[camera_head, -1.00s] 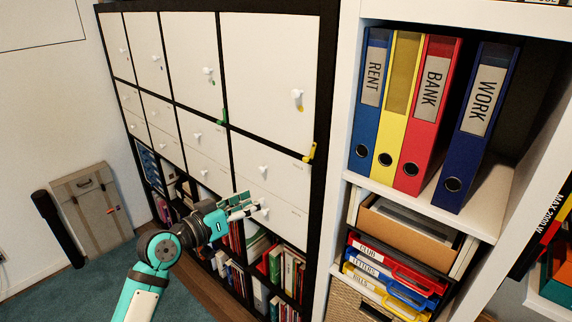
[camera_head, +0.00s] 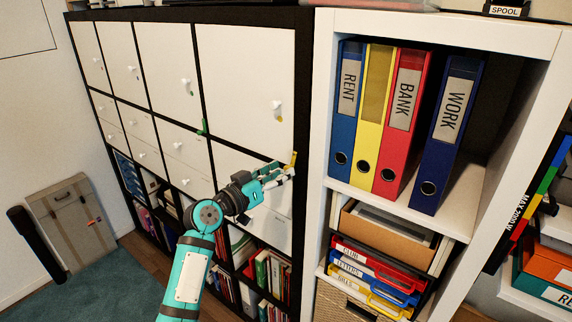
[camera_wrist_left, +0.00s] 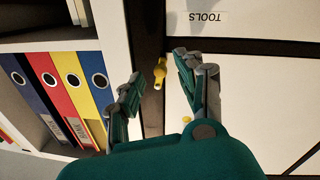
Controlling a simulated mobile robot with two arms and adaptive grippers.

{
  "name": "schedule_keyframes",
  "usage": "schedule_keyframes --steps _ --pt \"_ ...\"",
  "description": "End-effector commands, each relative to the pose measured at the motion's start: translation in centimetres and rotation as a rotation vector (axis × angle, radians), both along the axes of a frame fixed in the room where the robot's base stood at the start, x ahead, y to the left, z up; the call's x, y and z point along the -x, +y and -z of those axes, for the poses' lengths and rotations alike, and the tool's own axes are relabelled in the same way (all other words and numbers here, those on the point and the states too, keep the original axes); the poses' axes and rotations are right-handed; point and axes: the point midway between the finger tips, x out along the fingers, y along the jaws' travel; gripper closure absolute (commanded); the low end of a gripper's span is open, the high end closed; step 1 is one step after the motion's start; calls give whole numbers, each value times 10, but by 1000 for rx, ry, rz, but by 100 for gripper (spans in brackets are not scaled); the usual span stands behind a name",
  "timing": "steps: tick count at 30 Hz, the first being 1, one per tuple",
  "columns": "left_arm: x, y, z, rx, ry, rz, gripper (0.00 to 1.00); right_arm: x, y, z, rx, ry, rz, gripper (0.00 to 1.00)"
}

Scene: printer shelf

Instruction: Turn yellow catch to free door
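The yellow catch (camera_head: 293,159) sits on the dark frame at the lower right corner of the large white door (camera_head: 245,85). In the left wrist view the yellow catch (camera_wrist_left: 160,72) appears in line with the space between my fingers. My left gripper (camera_head: 287,173) is just below the catch in the head view. Its two fingers (camera_wrist_left: 165,88) are spread apart with nothing held. I cannot tell whether a fingertip touches the catch. My right gripper is not in view.
More white doors with small knobs fill the dark shelf to the left; one has a green catch (camera_head: 202,127). A white shelf with ring binders (camera_head: 402,125) stands close on the right. A drawer front labelled TOOLS (camera_wrist_left: 240,22) shows in the wrist view.

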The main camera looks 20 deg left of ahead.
Motion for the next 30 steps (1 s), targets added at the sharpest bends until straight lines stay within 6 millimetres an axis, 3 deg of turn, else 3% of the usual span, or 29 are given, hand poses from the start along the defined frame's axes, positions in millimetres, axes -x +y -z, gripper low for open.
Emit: schedule_keyframes --steps 6,16,25,30 --pt "-21 -10 -1 2 0 0 62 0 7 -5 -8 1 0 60" --pt "-25 -12 0 1 0 0 62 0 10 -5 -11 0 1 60" --pt "-25 -12 0 1 0 0 99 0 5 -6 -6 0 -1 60" --pt "-25 -12 0 1 0 -1 100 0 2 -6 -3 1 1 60"
